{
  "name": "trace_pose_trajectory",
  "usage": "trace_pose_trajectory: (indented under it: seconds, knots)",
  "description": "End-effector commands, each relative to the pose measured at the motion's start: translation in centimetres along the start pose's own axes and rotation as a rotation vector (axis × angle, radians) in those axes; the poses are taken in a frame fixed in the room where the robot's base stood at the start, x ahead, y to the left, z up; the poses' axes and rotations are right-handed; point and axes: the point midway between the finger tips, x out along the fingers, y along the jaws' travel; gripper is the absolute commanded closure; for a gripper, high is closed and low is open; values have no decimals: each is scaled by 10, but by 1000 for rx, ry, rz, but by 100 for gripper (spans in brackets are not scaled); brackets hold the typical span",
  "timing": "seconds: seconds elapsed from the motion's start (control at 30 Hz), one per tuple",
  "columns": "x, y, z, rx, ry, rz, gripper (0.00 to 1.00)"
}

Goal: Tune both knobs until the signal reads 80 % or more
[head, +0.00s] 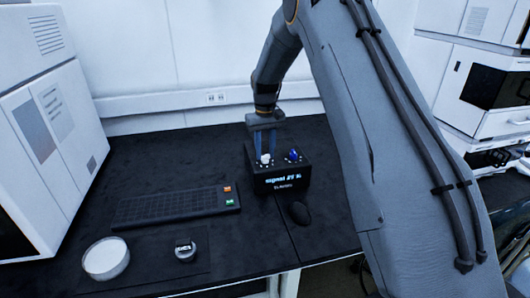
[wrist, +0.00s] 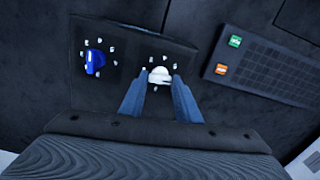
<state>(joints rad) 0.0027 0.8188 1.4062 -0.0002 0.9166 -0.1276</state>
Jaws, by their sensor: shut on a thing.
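A black box (head: 262,183) with a lit display stands on the dark bench in the head view. Its display (head: 283,178) reads "signal" with a percentage that looks like 27 or 21; the digits are too small to be sure. A white knob (wrist: 159,75) and a blue knob (wrist: 95,61) are on its top face, with marks around each. In the head view the white knob (head: 265,158) is on the left and the blue knob (head: 294,154) on the right. My gripper (wrist: 160,84) is shut on the white knob, a finger on each side. Nothing holds the blue knob.
A black keyboard (head: 165,205) with an orange and a green key lies left of the box. A dark mouse (head: 298,213) lies in front of it. A white round dish (head: 106,258) and a small round item (head: 186,250) are at the front left. White instruments stand on both sides.

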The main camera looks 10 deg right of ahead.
Motion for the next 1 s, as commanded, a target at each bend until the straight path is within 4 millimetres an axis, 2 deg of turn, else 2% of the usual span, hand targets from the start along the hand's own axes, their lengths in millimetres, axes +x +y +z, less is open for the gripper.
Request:
trace_pose_trajectory:
  seconds: [0.33,0.83,0.87,0.93,1.0]
  knots:
    - [0,-1,0,124,-2,-1,93]
    - [0,-1,0,142,-1,-1,93]
    - [0,-1,0,142,-1,-1,65]
    - [0,-1,0,141,-1,-1,53]
    - [0,-1,0,141,-1,-1,52]
